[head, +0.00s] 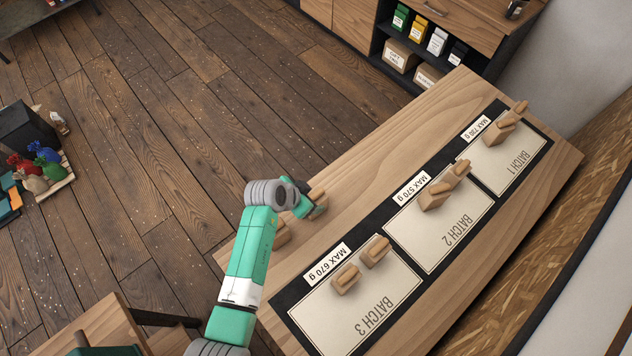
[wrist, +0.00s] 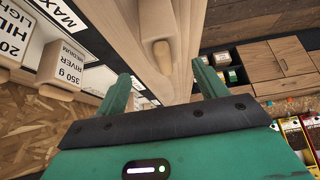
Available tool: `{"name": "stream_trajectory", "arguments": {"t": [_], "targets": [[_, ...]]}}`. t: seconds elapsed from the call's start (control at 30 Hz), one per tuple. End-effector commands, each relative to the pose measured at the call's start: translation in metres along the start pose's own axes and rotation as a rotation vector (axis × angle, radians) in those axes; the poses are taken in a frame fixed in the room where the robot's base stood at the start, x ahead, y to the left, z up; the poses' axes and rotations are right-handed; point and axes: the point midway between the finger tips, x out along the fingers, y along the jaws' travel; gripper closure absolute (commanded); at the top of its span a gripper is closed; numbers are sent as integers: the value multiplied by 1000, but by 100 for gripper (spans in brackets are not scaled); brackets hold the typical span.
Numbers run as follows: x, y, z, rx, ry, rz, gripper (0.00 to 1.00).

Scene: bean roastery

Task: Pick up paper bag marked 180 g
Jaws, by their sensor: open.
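I cannot read a 180 g mark in either view, so I cannot tell which paper bag carries it. My gripper (head: 306,203) is over the near-left edge of the wooden table (head: 448,106). One tan bag (head: 319,194) is right at it, partly hidden by it. Another bag (head: 283,234) stands nearby, partly behind my arm. In the wrist view my gripper (wrist: 163,72) is open, and a tan bag (wrist: 161,55) shows ahead between the fingers, its label out of sight. A bag marked 350 g (wrist: 66,68) lies to the left, beside a cut-off one (wrist: 12,35) whose label starts "20".
Pairs of bags stand on the Batch 3 (head: 377,301), Batch 2 (head: 457,232) and Batch 1 (head: 516,164) cards. Their limits read 670 g, 570 g and 730 g. A shelf (head: 430,52) with packets stands behind. The table's upper left is bare.

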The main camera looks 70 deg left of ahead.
Motion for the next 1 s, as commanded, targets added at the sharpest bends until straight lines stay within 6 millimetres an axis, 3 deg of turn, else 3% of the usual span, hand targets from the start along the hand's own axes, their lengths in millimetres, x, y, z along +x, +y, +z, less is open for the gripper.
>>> {"name": "stream_trajectory", "arguments": {"t": [0.1,0.3,0.6,0.87,1.0], "targets": [[15,0,-1,0,1,0,29],[23,-1,-2,-1,1,-1,29],[67,-6,-3,0,2,-2,29],[70,-6,-4,1,3,-3,29],[70,-6,-3,1,3,-3,54]]}}
